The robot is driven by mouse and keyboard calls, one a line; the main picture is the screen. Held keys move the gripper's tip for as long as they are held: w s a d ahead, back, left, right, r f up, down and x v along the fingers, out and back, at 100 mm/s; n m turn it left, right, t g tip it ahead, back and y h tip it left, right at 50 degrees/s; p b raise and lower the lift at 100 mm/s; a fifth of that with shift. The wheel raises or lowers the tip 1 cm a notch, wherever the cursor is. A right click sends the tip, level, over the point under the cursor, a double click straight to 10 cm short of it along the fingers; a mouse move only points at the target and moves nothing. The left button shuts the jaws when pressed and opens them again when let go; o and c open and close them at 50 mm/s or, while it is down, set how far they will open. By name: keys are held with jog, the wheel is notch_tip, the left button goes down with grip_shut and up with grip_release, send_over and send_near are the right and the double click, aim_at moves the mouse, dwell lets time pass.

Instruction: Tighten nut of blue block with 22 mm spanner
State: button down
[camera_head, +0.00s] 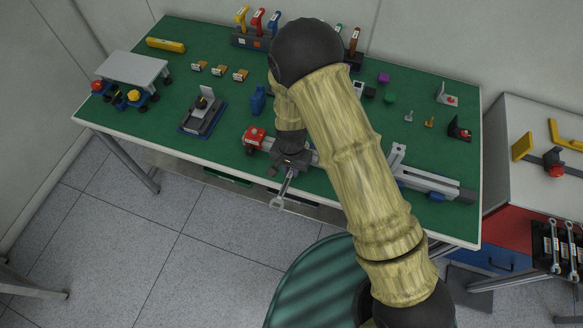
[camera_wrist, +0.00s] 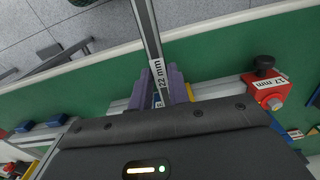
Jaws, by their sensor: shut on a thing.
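My gripper (camera_head: 289,164) is at the front edge of the green table, below my arm. In the wrist view its purple fingers (camera_wrist: 163,88) are shut on a spanner (camera_wrist: 147,28) labelled 22 mm. In the head view the spanner (camera_head: 282,194) hangs out past the table edge, its open end over the floor. A red block (camera_wrist: 268,92) labelled 17 mm, with a black knob, is beside the gripper; it also shows in the head view (camera_head: 254,137). I cannot make out the blue block with its nut; my arm covers part of the profile frame.
Grey profile rails (camera_head: 428,182) lie along the front right of the green table (camera_head: 200,60). A blue object (camera_head: 258,100) stands behind the red block. A dark stand (camera_head: 203,115) is at left. More spanners (camera_head: 560,245) hang at the right cabinet. A green stool (camera_head: 315,285) stands in front.

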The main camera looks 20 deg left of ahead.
aim_at(290, 173)
jog(key=shift+r+p, duration=1.95)
jog(key=shift+r, duration=0.7)
jog(key=shift+w, duration=0.1)
jog(key=shift+s, duration=0.2)
